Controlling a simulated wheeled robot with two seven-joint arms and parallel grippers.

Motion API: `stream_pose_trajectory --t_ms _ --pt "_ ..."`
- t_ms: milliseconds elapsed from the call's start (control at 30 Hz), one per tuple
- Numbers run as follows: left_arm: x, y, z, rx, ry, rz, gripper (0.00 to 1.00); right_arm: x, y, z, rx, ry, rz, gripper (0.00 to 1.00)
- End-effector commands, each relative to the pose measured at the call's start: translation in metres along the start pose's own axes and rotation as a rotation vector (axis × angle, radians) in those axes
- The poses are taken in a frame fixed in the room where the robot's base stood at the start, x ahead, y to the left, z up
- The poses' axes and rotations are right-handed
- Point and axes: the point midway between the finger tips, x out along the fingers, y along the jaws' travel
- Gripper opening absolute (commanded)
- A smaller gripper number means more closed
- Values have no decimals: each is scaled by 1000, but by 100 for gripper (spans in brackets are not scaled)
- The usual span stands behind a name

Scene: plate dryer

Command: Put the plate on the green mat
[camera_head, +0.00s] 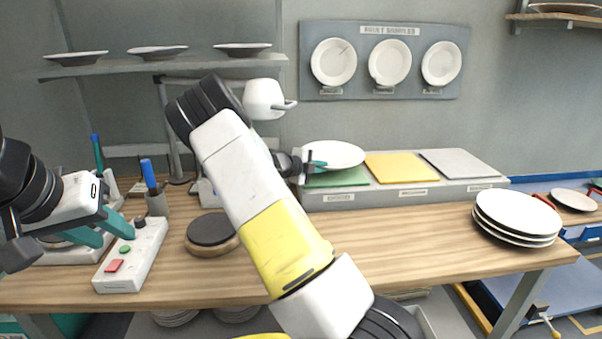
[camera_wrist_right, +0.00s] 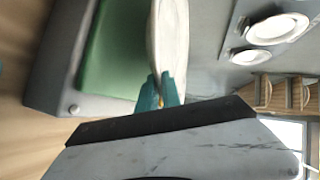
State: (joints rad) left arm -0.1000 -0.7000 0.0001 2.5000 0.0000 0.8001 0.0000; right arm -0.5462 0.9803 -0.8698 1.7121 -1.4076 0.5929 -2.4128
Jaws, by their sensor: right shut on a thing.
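A white plate (camera_head: 334,153) is held by its left edge in my right gripper (camera_head: 312,163), over the green mat (camera_head: 338,180) on the grey raised block. In the right wrist view the plate (camera_wrist_right: 168,40) shows edge-on between the teal fingertips (camera_wrist_right: 160,92), and the green mat (camera_wrist_right: 115,50) is beside it. I cannot tell whether the plate touches the mat. My left gripper (camera_head: 108,232) is at the left, its teal fingers apart and empty, near a white control box.
The yellow mat (camera_head: 392,167) and grey mat (camera_head: 460,163) lie bare to the right. A stack of white plates (camera_head: 517,213) stands on the table's right end. The control box (camera_head: 132,255) and a round dark disc (camera_head: 211,231) stand at the left. The table's middle is clear.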

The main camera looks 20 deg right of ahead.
Motion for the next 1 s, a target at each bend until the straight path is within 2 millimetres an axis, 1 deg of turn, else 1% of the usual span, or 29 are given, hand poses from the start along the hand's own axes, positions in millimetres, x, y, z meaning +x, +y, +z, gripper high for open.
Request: stream_pose_trajectory --t_ms 100,200,533,567,600,933,1000 --pt "0 0 0 0 0 0 36 6 15 2 -4 3 -4 0" --pt "0 0 0 0 0 0 36 9 23 3 -2 2 -4 0" --pt "0 0 0 0 0 0 36 10 26 3 0 2 -3 0" --pt "0 0 0 0 0 0 36 10 28 4 -1 1 0 10" --pt "0 0 0 0 0 0 36 10 28 4 -1 1 0 18" --pt "0 0 0 0 0 0 36 9 26 3 0 1 0 18" --pt "0 0 0 0 0 0 36 5 25 4 0 0 0 18"
